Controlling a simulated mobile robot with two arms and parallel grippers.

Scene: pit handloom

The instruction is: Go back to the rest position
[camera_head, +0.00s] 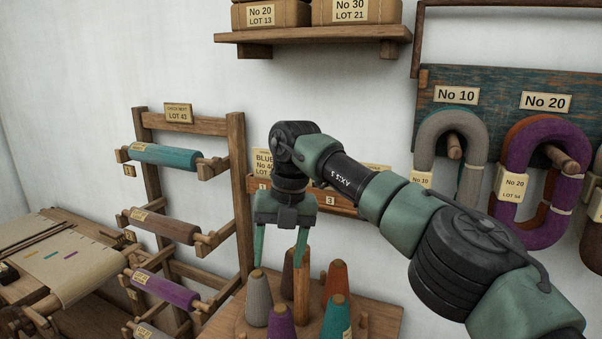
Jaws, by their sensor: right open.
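My right arm (400,215) comes in from the right and bends down at the wrist. My right gripper (279,258) points down with its two fingers apart, just above a group of yarn cones. In the picture its fingertips overlap the tops of a grey cone (258,300) and the central wooden post (301,285); I cannot tell whether they touch. No cone is seen lifted in the fingers. A brown cone (288,278) shows partly between the fingers. My left gripper is not in view.
Purple (281,324), teal (336,319) and rust (336,283) cones stand on a wooden stand. A spool rack (239,200) and a loom (60,265) are left. Boxes sit on a wall shelf (320,36). Yarn hanks (545,180) hang right, behind my arm. Bare wall lies above the gripper.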

